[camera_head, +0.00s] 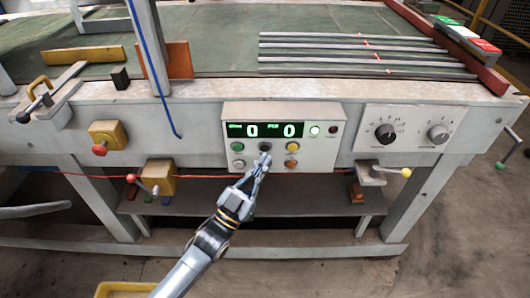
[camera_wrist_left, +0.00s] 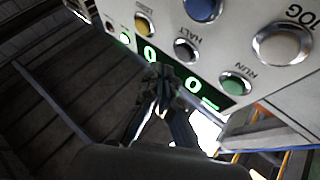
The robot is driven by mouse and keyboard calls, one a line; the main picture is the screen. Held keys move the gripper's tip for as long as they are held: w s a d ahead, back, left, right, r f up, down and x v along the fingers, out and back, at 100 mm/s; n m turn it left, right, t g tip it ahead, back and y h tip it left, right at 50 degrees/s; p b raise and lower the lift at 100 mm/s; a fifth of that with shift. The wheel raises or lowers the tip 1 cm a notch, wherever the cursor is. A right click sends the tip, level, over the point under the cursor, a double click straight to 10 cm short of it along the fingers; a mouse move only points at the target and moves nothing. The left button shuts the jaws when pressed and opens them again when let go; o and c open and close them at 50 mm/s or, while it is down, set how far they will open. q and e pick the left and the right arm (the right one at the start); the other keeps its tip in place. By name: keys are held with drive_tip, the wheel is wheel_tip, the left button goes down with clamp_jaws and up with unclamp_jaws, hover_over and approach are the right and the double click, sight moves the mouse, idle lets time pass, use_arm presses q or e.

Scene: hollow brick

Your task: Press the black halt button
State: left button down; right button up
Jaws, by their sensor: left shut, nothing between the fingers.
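The black halt button (camera_head: 265,146) sits in the middle of the upper button row on a grey control box (camera_head: 325,150), under a green display reading 0 and 0. In the left wrist view the same halt button (camera_wrist_left: 186,50) shows dark in a metal ring, labelled HALT. My left gripper (camera_head: 264,158) is shut and empty, its tips just below the halt button in the head view, covering part of the lower row. In the left wrist view my left gripper (camera_wrist_left: 158,78) overlaps the display. I cannot tell whether it touches the box. My right gripper is out of view.
A green button (camera_head: 237,147) and a yellow button (camera_head: 292,147) flank the halt button. In the left wrist view a white JOG button (camera_wrist_left: 282,44) and a blue button (camera_wrist_left: 202,10) show. A dial panel (camera_head: 410,148) is to the right.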

use_arm(q)
drive_tip(key=shift+w, duration=0.55)
drive_tip(key=shift+w, duration=0.1)
idle(1.0)
drive_tip(key=shift+w+b, duration=0.35)
drive_tip(key=shift+w, duration=0.35)
idle(0.6)
drive_tip(key=shift+s, duration=0.85)
drive_tip(key=shift+p, duration=0.3)
